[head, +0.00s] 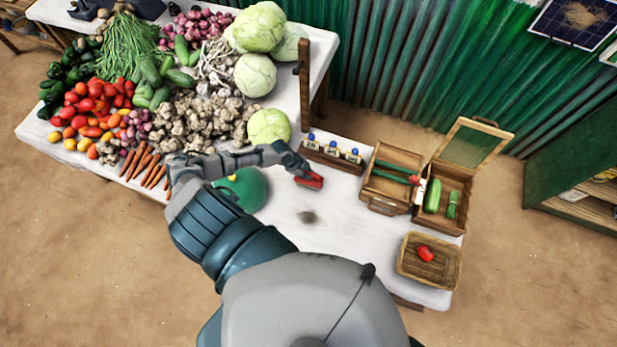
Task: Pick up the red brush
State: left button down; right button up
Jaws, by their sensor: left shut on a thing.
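The red brush (311,181) is at the white-topped table's back part, left of its middle. My left gripper (300,172) is shut on the brush from above and behind. I cannot tell whether the brush touches the table top or is held just above it. The gripper's fingers hide part of the brush. My left arm crosses the middle of the view and covers the table's front left. My right gripper is not in view.
A dark smudge (308,217) marks the white table (340,238). Nearby are a green round object (246,187), a weight rack (332,154), a wooden tray (384,207), an open box with cucumbers (459,172) and a basket (409,265) with a red item. Vegetables fill the left stall.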

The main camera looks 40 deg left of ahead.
pick_arm(q)
jog(key=shift+a+r, duration=0.2)
jog(key=shift+r, duration=0.3)
jog(key=shift+s+d+r+b, duration=0.1)
jog(key=shift+s+r+b, duration=0.15)
jog(key=shift+r, duration=0.35)
jog(key=shift+s+r+b, duration=0.1)
jog(key=shift+s+r, duration=0.2)
jog(key=shift+r, duration=0.3)
jog(key=s+d+r, duration=0.1)
jog(key=s+d, duration=0.2)
jog(key=s, duration=1.1)
jog(key=shift+s+r, duration=0.3)
jog(key=shift+d, duration=0.1)
